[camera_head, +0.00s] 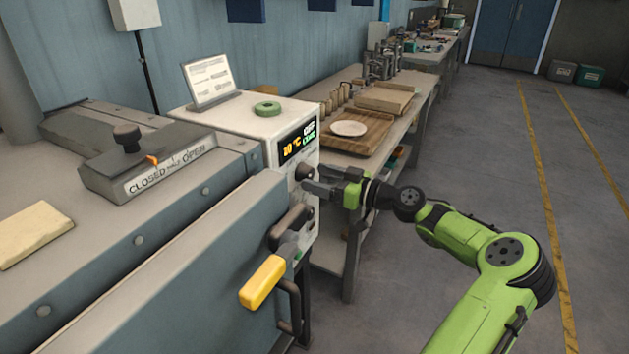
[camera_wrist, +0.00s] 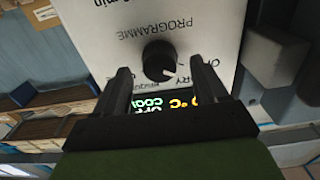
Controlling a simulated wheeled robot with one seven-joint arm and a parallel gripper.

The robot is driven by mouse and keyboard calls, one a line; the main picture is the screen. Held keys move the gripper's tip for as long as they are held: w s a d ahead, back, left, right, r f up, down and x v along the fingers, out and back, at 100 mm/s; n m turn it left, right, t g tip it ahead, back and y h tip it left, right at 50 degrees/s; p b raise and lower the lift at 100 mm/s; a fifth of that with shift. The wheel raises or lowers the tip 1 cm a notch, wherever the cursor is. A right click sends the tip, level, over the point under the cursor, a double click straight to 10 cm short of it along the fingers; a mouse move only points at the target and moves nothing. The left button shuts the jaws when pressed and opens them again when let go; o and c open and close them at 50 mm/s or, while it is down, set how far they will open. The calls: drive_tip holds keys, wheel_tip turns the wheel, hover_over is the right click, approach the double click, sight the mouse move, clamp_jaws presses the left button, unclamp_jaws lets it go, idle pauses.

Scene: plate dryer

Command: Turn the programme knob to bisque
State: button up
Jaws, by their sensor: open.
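The black round programme knob (camera_wrist: 159,60) is on the white front of the control box, under the word PROGRAMME, which appears upside down in the wrist view. Its pale pointer mark points down and slightly right in that view. Labels around it are partly hidden by my fingers; part of "bisque" seems to show below the knob. My gripper (camera_wrist: 161,66) is open, one finger on each side of the knob; I cannot tell whether they touch it. In the head view my gripper (camera_head: 322,184) is right at the knob (camera_head: 303,172).
The lit display (camera_head: 298,143) shows 20 °C and OFF. A yellow-handled lever (camera_head: 263,281) sticks out below and left of my gripper. A damper box (camera_head: 145,165) marked closed to open stands left. A bench with a plate (camera_head: 349,129) is behind; the floor at right is clear.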

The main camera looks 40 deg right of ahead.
drive_tip(key=shift+x, duration=0.95)
drive_tip(key=c, duration=1)
drive_tip(key=shift+c, duration=0.2)
